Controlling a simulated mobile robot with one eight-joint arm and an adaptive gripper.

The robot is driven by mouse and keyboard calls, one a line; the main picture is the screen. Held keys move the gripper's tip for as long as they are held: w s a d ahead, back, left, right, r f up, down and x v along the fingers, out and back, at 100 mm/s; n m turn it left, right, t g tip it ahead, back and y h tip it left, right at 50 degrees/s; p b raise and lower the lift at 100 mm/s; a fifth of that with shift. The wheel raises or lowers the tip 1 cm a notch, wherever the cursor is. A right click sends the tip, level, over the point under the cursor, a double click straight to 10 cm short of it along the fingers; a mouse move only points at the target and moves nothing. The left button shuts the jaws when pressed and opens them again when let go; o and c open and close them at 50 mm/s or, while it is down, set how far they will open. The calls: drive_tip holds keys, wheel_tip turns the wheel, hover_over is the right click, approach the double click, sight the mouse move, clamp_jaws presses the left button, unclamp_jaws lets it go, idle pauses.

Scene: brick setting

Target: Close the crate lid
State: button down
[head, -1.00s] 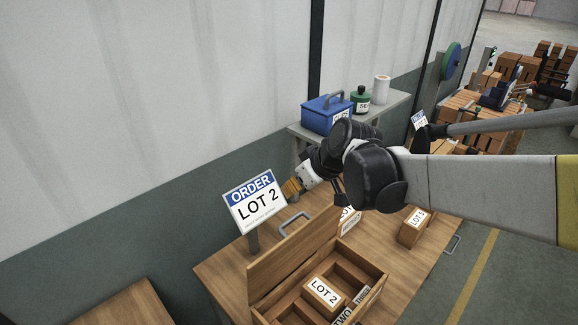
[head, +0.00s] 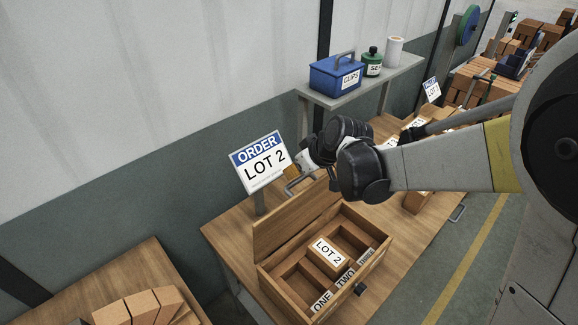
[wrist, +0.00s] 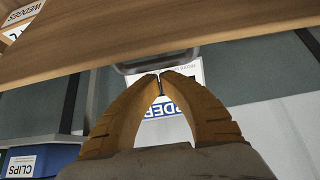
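The wooden crate (head: 281,293) stands open on the table. Its lid (head: 290,222) is raised, roughly upright along the crate's back edge. A block labelled LOT 2 (head: 328,252) sits in a middle compartment. My gripper (head: 289,172) is behind the lid's top edge, beside the order sign; my wrist partly hides it. In the wrist view, the orange fingertips (wrist: 158,80) meet with only a thin dark line between them and hold nothing visible. The lid's grey handle (wrist: 172,62) is just beyond the tips, below the lid's edge (wrist: 150,38); I cannot tell whether they touch.
The order sign (head: 262,163) stands close to my gripper. A shelf (head: 350,92) behind holds a blue CLIPS box (head: 336,74), a green bottle (head: 373,62) and a white roll (head: 394,50). Another table (head: 150,268) with curved blocks is at lower left.

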drive_tip(key=shift+s+d, duration=0.15)
drive_tip(key=shift+s+d+r+t+y+b, duration=0.15)
drive_tip(key=shift+s+d+t+y+b, duration=0.15)
drive_tip(key=shift+s+d+b, duration=0.15)
drive_tip(key=shift+s+d+t+y+b, duration=0.5)
drive_tip(key=shift+s+d+b, duration=0.3)
drive_tip(key=shift+d+b, duration=0.1)
drive_tip(key=t+y+b, duration=0.4)
drive_tip(key=b, duration=0.9)
approach(298, 180)
drive_tip(key=s+d+f, duration=0.5)
drive_tip(key=f, duration=0.1)
drive_tip(key=shift+d+f, duration=0.15)
